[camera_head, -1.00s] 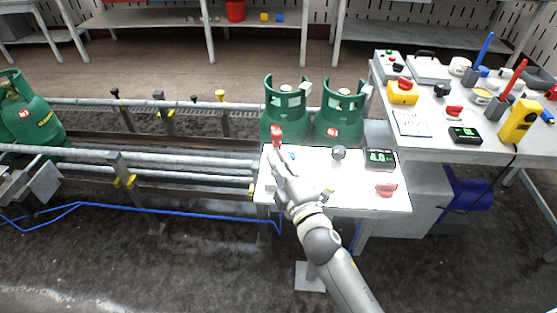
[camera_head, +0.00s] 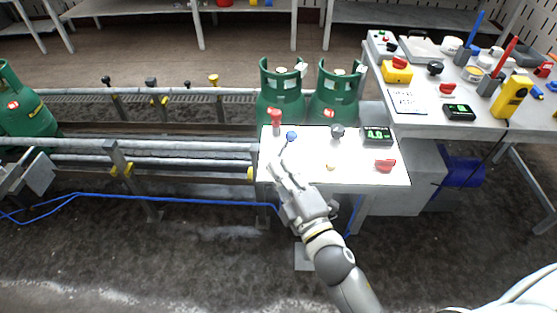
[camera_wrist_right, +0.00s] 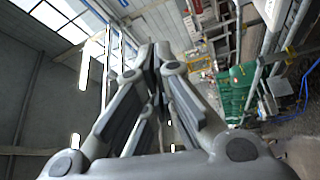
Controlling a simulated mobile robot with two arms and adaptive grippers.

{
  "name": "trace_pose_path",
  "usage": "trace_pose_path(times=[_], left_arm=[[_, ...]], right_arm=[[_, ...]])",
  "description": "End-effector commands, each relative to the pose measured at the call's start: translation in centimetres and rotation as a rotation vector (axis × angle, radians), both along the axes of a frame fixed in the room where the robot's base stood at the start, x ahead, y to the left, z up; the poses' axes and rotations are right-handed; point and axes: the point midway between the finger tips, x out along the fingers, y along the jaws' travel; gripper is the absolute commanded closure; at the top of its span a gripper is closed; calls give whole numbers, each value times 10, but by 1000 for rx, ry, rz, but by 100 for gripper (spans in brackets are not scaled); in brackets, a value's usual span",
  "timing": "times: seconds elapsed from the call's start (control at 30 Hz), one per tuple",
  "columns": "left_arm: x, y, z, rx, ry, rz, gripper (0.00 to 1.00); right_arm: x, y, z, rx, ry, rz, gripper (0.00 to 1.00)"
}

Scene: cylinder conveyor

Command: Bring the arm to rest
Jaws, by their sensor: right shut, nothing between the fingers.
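My right gripper (camera_head: 282,172) reaches in from the lower right in the head view. Its fingertips are at the front left part of the white control panel (camera_head: 353,168); I cannot tell whether they touch it. In the right wrist view the gripper's fingers (camera_wrist_right: 153,60) are shut together with nothing between them. My left gripper is not in view.
The panel carries a red knob (camera_head: 276,116), a blue knob (camera_head: 291,135), a red switch (camera_head: 385,166) and a display (camera_head: 377,135). Two green cylinders (camera_head: 281,100) stand behind it. A conveyor (camera_head: 190,146) runs left. A cluttered table (camera_head: 430,122) stands at right.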

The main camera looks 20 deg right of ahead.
Motion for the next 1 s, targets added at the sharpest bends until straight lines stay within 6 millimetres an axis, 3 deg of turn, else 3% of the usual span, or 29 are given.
trace_pose_path(times=[0.57, 0.67, 0.77, 0.87, 1.0], left_arm=[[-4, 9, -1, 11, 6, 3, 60], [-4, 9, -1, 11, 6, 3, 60], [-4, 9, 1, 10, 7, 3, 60], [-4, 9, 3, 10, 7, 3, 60], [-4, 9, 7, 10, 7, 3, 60]], right_arm=[[-2, 0, -1, -1, 0, 0, 100], [-1, 0, -8, 7, 18, 2, 100], [1, 1, -40, 43, 89, 5, 100], [2, 0, -98, 112, 221, 4, 100], [-13, -4, -199, 242, 452, -27, 100]])
